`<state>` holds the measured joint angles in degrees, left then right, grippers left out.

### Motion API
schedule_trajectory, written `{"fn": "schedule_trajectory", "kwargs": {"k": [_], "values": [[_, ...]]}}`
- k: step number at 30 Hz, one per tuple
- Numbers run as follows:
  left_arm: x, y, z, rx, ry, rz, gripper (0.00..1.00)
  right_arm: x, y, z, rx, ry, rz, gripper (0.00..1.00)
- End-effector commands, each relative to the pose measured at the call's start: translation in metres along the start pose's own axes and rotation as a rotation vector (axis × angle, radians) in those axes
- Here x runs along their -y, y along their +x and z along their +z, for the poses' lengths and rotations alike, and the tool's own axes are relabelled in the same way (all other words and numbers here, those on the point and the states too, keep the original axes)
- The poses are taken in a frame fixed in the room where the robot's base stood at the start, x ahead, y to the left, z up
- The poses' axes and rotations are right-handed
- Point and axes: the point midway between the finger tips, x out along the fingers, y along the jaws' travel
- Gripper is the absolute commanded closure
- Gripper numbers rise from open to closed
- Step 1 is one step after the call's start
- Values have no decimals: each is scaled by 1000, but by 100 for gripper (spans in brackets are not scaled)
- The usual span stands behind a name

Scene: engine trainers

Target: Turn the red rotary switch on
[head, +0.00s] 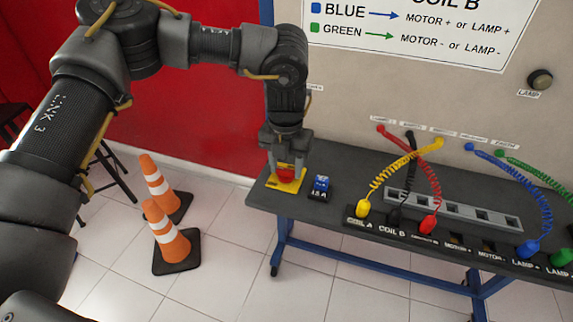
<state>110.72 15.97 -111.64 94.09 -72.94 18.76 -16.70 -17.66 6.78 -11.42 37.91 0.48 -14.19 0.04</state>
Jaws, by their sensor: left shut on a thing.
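The red rotary switch (285,174) sits on a yellow base plate (287,185) at the left end of the dark bench top. My left gripper (285,166) points down over it, with its fingers on either side of the red knob, shut on it. The fingers partly hide the knob, so its turned angle cannot be read. My right gripper does not show.
A blue component (321,184) stands just right of the switch. Coiled cables, such as the yellow one (398,172), run from the panel to sockets along the bench (350,240). Two orange cones (170,235) stand on the tiled floor at left.

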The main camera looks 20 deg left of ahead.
Motion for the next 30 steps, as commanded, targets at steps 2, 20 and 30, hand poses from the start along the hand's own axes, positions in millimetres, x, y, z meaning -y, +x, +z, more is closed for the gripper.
{"fn": "schedule_trajectory", "kwargs": {"k": [2,20,30], "values": [[0,-1,0,0,8,1,77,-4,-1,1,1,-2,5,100],[0,-2,0,0,412,-1,77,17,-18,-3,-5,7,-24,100],[0,-1,1,1,735,0,77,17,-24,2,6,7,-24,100]]}}
